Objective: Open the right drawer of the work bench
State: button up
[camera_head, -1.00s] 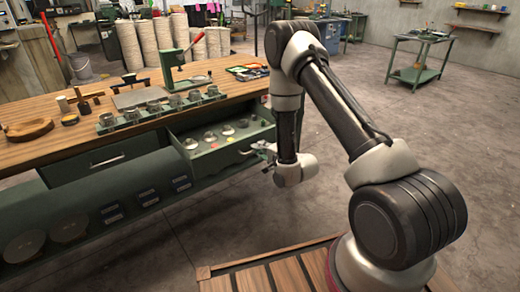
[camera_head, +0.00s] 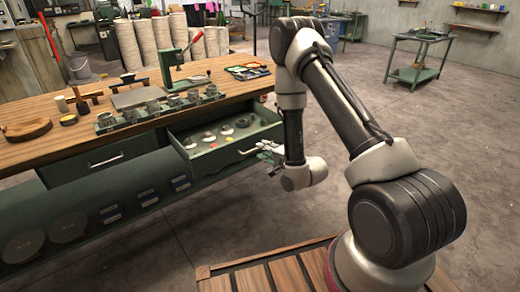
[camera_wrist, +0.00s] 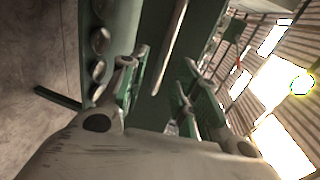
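The right drawer (camera_head: 215,160) of the work bench (camera_head: 60,150) is pulled out, and its inside shows several small round metal parts. Its pale bar handle (camera_head: 250,150) is on the green front; in the wrist view a pale bar (camera_wrist: 170,50), apparently this handle, lies between the fingers' lines. My gripper (camera_head: 268,150) is just right of the handle in the head view. In the wrist view my gripper (camera_wrist: 160,85) has its two fingers spread apart. Whether a finger touches the handle cannot be told.
The left drawer (camera_head: 85,168) is shut. On the bench top stand a green press (camera_head: 183,70), a row of metal cups (camera_head: 155,107) and a wooden tray (camera_head: 28,129). Bare concrete floor (camera_head: 225,215) lies in front of the drawer.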

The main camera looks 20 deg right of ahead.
jog(key=shift+v, duration=1.8)
jog(key=s+d+f+n+g+h, duration=0.3)
jog(key=s+f+n+g, duration=0.4)
jog(key=f, duration=0.6)
jog(key=s+d+r+n+g+h, duration=0.2)
jog(key=s+d+g, duration=0.15)
jog(key=s, duration=0.25)
jog(key=s+d+r+n, duration=0.1)
jog(key=s+r, duration=0.5)
jog(key=r, duration=0.8)
jog(key=s+d+r+n, duration=0.1)
jog(key=s+r, duration=0.6)
jog(key=r, duration=0.7)
jog(key=s+d+r+n, duration=0.1)
jog(key=s+r, duration=0.5)
jog(key=r, duration=0.8)
jog(key=shift+s+r+n+h, duration=0.3)
jog(key=shift+n+h, duration=0.1)
jog(key=shift+n, duration=0.4)
jog(key=shift+d, duration=0.1)
